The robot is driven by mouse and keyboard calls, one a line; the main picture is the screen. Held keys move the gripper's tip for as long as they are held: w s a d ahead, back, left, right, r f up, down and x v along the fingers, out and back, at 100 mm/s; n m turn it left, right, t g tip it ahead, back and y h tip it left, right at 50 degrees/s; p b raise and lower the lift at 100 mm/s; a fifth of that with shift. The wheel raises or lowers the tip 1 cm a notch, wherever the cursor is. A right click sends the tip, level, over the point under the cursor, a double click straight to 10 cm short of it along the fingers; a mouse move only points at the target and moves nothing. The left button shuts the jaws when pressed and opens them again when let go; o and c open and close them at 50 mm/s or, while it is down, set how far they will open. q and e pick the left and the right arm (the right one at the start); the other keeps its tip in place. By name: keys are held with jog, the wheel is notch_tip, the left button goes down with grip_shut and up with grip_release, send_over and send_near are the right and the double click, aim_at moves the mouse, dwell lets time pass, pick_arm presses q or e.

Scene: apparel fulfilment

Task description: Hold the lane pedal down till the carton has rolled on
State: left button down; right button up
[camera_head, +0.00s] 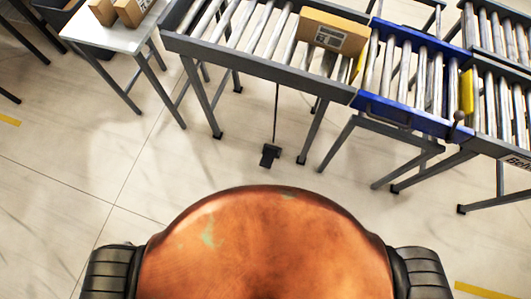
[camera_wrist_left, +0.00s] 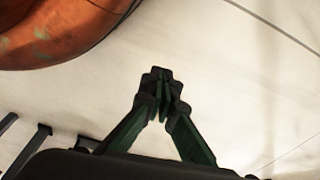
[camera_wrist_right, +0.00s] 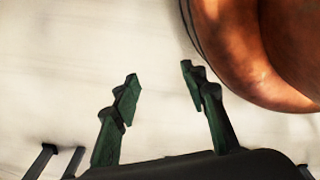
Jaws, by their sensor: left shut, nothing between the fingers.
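The carton (camera_head: 333,33) is a brown box with a white label. It sits on the grey roller lane (camera_head: 262,62), just left of a yellow strip (camera_head: 362,55) at the lane's right end. The lane pedal (camera_head: 270,155) is a small black block on the floor below the lane, with a thin rod (camera_head: 276,112) rising from it. My left gripper (camera_wrist_left: 161,92) is shut and empty over bare floor. My right gripper (camera_wrist_right: 160,82) is open and empty over bare floor. Neither gripper shows in the head view, and neither is seen touching the pedal.
A blue-framed roller section (camera_head: 405,112) joins the lane on the right, with a second yellow strip (camera_head: 466,92) and more rollers beyond. A white table (camera_head: 115,33) with small boxes (camera_head: 132,10) stands at the upper left. Lane legs flank the pedal. Floor before it is clear.

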pick_arm(q)
jog(key=w+d+m+t+b, duration=0.1)
jog(key=w+d+b, duration=0.5)
jog(key=w, duration=0.6)
jog(key=w+d+t+b, duration=0.1)
jog(key=w+d+b, duration=0.3)
jog(key=w+d, duration=0.6)
jog(key=w+d+r+t+h+b, duration=0.1)
jog(key=w+d+r+b, duration=0.4)
jog(key=w+d, duration=0.3)
jog(key=w+r, duration=0.1)
jog(key=w, duration=0.3)
jog(key=shift+w+d+r, duration=0.2)
jog(key=shift+w+r, duration=0.05)
jog(key=shift+r, duration=0.15)
pick_arm(e)
jog(key=w+a+r, duration=0.2)
jog(key=w+r, duration=0.6)
jog(key=r, duration=0.4)
jog(key=shift+w+a+m+g+y, duration=0.2)
jog(key=shift+a+m+g+y, duration=0.1)
jog(key=shift+a, duration=0.05)
